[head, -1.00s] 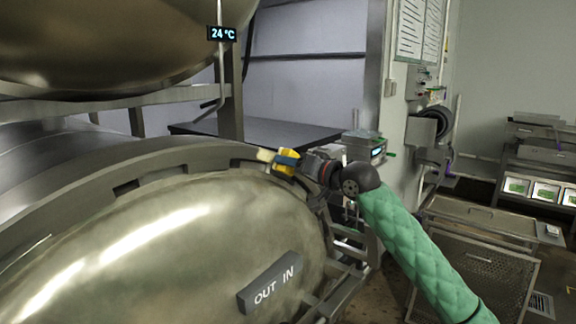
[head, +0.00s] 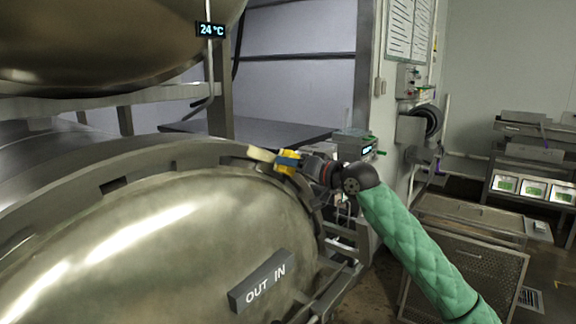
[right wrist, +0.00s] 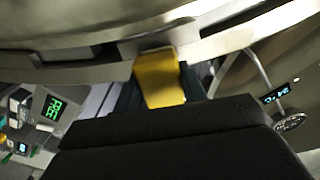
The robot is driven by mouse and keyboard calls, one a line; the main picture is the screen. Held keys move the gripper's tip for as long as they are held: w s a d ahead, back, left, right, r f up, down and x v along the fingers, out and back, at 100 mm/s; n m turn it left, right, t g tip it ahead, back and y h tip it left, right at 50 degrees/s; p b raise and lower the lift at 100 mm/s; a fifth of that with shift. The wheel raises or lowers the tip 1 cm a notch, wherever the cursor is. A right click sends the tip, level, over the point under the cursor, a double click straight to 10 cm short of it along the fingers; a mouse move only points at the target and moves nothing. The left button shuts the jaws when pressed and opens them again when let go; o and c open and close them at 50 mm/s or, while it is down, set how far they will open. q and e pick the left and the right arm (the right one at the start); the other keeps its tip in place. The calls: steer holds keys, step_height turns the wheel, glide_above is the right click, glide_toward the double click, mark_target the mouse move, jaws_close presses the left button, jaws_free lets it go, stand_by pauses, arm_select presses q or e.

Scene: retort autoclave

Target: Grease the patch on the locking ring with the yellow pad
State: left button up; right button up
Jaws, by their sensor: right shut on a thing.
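The grey locking ring (head: 205,152) curves around the lower domed vessel door in the head view. My right gripper (head: 288,161) is at the ring's upper right part, shut on the yellow pad (head: 289,155). A cream block (head: 262,154), seemingly the pad's end, points left over the ring's edge. In the right wrist view the yellow pad (right wrist: 160,78) sits between the dark fingers, its far end against or very near the metal rim (right wrist: 100,70). I cannot tell whether they touch. I cannot make out the patch; pad or gripper may hide it. My left gripper is out of view.
The lower dome (head: 150,240) bears an OUT IN label block (head: 262,281). An upper vessel (head: 110,45) overhangs at top left. A dark table (head: 250,132) stands behind the ring. A mesh cart (head: 465,265) stands at the right. A control cabinet (head: 410,90) stands behind my arm.

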steer(key=shift+v, duration=2.5)
steer(key=v, duration=0.3)
steer(key=shift+r, duration=0.1)
